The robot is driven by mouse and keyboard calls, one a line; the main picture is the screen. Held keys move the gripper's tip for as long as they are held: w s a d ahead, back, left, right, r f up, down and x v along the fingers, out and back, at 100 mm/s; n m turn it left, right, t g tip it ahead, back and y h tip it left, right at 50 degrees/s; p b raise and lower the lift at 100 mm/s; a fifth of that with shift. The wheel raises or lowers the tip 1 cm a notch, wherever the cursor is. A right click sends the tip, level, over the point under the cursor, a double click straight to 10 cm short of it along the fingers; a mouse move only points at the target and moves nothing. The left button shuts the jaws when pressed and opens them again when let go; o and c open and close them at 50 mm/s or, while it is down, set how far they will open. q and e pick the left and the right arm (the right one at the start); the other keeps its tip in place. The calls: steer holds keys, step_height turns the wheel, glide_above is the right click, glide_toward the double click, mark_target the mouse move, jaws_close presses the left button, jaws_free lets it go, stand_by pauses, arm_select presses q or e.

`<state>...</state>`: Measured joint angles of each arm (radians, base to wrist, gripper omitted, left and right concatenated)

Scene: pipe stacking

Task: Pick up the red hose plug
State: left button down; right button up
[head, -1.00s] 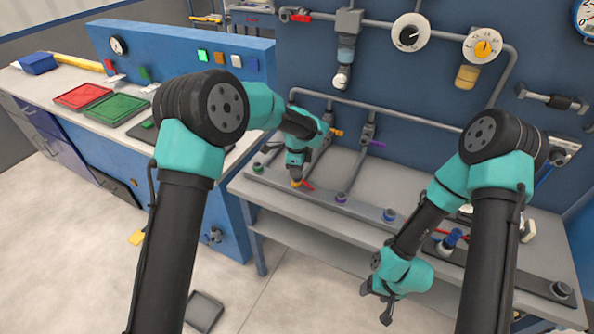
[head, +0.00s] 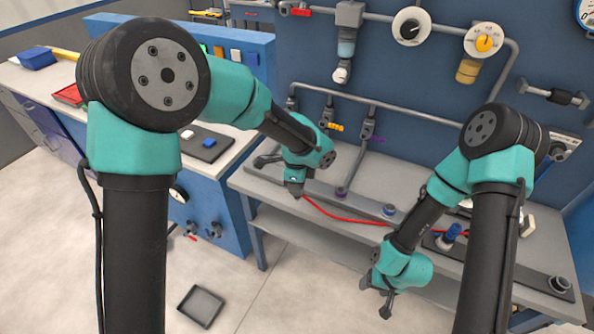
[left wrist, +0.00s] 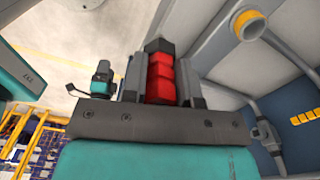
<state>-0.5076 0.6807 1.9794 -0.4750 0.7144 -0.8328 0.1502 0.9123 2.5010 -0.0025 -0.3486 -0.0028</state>
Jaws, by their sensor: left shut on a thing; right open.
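The red hose plug (left wrist: 159,80) shows in the left wrist view, a ribbed red body with a dark tip, held between two grey fingers. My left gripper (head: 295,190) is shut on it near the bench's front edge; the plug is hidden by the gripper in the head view. A red hose (head: 345,217) runs from that gripper rightward over the bench front. My right gripper (head: 376,298) is open and empty, in front of the bench's right part.
The grey workbench (head: 405,175) carries purple (head: 341,193) and blue (head: 389,209) fittings. Pipes with yellow (head: 336,127) and purple (head: 375,139) ends come down at its back. A blue cylinder (head: 453,231) stands at right. A dark tray (head: 200,306) lies on the floor.

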arm_select(q)
steer(key=shift+s+r, duration=0.15)
steer(key=shift+s, duration=1.45)
steer(key=shift+r, duration=0.1)
step_height(320, 180, up, 8)
stand_by(0.3)
